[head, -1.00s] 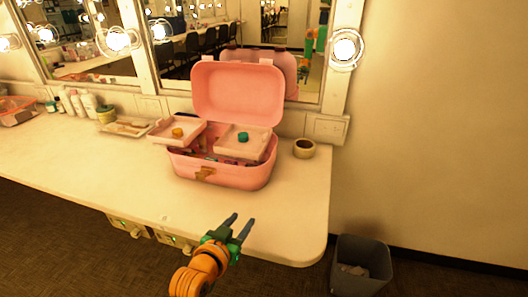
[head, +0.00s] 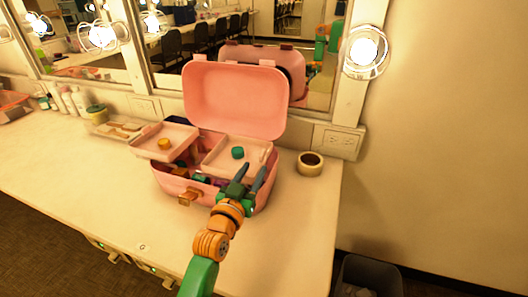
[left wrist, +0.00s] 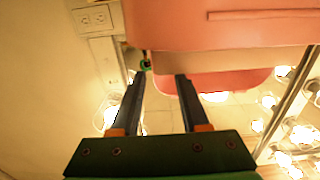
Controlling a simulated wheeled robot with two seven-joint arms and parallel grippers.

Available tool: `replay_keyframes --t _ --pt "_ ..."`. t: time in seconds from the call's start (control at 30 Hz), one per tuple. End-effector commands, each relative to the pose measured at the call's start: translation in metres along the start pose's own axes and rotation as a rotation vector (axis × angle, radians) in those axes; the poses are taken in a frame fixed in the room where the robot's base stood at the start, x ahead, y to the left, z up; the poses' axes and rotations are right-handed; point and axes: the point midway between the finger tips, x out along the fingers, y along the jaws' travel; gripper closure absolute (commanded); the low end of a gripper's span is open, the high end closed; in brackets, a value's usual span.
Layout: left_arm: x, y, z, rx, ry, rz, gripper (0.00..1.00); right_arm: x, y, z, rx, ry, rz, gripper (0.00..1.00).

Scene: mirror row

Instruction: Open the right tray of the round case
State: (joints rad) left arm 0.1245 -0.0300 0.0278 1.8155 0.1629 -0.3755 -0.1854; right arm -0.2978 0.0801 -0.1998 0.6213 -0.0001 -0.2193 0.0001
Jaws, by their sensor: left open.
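The round pink case (head: 168,184) stands on the counter with its lid (head: 235,98) raised. The left tray (head: 182,136) holds an orange jar (head: 164,143) and juts past the case's left side. The right tray (head: 218,158) holds a teal jar (head: 238,152) and lies over the right part of the case. My left gripper (head: 254,176) is open, with its fingers at the right tray's front right edge; I cannot tell if they touch it. In the left wrist view its spread fingers (left wrist: 158,77) point toward pink surfaces (left wrist: 220,28). My right gripper is not in view.
A roll of tape (head: 310,165) lies right of the case, near the wall outlet (head: 340,142). The mirror stands close behind the lid. Bottles (head: 78,101) and a flat dish (head: 120,129) stand to the left. A grey bin (head: 370,276) stands on the floor. The front counter is clear.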

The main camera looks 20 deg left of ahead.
Motion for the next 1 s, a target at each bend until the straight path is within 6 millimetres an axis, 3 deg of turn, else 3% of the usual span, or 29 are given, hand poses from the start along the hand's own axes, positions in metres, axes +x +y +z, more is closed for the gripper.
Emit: replay_keyframes --t 0.4,0.77,0.8,0.97,1.0 --pt "0.058 0.000 0.000 0.000 0.002 0.000 0.55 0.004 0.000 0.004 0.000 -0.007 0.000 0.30" --pt "0.066 0.000 -0.001 0.000 0.001 0.000 0.55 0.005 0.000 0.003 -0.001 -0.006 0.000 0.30" --pt "0.066 0.000 -0.001 0.000 0.001 0.000 0.58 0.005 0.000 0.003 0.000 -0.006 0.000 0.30" --pt "0.066 0.000 -0.001 0.000 0.000 0.000 1.00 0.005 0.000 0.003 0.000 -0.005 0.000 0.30" --pt "0.066 0.000 -0.001 0.000 0.000 0.000 1.00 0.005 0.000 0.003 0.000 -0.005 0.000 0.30"
